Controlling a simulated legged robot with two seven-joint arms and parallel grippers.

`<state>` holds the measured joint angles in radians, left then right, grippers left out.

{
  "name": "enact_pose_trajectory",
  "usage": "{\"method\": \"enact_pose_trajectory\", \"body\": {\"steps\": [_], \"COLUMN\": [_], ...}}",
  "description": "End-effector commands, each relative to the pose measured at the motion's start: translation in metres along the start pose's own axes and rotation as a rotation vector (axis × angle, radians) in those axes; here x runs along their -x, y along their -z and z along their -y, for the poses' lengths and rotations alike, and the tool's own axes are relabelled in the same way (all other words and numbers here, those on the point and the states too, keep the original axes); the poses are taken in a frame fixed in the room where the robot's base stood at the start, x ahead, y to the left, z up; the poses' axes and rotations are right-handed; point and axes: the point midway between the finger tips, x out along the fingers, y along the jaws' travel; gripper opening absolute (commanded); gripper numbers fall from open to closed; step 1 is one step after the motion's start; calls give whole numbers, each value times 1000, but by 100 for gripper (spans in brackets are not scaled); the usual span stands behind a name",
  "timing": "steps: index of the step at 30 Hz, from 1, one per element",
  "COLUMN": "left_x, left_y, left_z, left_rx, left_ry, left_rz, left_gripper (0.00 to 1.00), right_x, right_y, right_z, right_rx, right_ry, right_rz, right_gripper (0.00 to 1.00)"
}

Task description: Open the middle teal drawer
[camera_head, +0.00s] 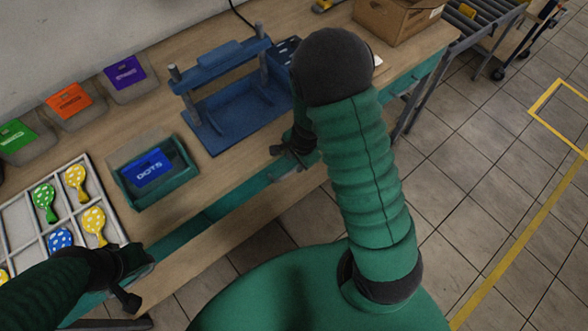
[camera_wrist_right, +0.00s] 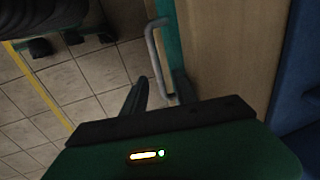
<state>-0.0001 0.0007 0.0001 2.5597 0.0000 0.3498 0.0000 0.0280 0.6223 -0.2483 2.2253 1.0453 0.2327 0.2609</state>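The teal drawer front (camera_head: 240,196) runs along the front edge under the wooden tabletop. In the right wrist view a grey bar handle (camera_wrist_right: 152,45) stands out from a teal front (camera_wrist_right: 174,50). My right gripper (camera_head: 287,158) is at the front edge of the table, by the handle. In the wrist view its two dark fingers (camera_wrist_right: 160,86) are apart, with the lower end of the handle between their tips; I cannot tell whether they touch it. My left gripper (camera_head: 133,281) is at the table's front left edge, with its fingers apart and nothing seen between them.
The tiled floor (camera_head: 480,140) in front is clear.

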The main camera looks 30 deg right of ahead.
Motion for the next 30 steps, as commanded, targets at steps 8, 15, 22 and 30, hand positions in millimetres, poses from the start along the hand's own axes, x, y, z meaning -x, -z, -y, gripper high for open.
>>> {"method": "enact_pose_trajectory", "body": {"steps": [8,15,22,30], "left_x": [-21,-20,-20,-20], "left_y": [-5,-5,-5,-5], "left_z": [0,0,0,0], "left_rx": [0,0,0,0], "left_ry": [0,0,0,0], "left_rz": [0,-1,0,0], "left_gripper": [36,36,36,36], "right_x": [-44,-45,-45,-45], "right_y": [0,0,0,0], "right_z": [-1,0,0,0], "right_rx": [-1,0,0,0], "right_ry": [1,1,1,2], "right_rz": [-1,0,0,0], "right_gripper": [34,34,11,0]}}
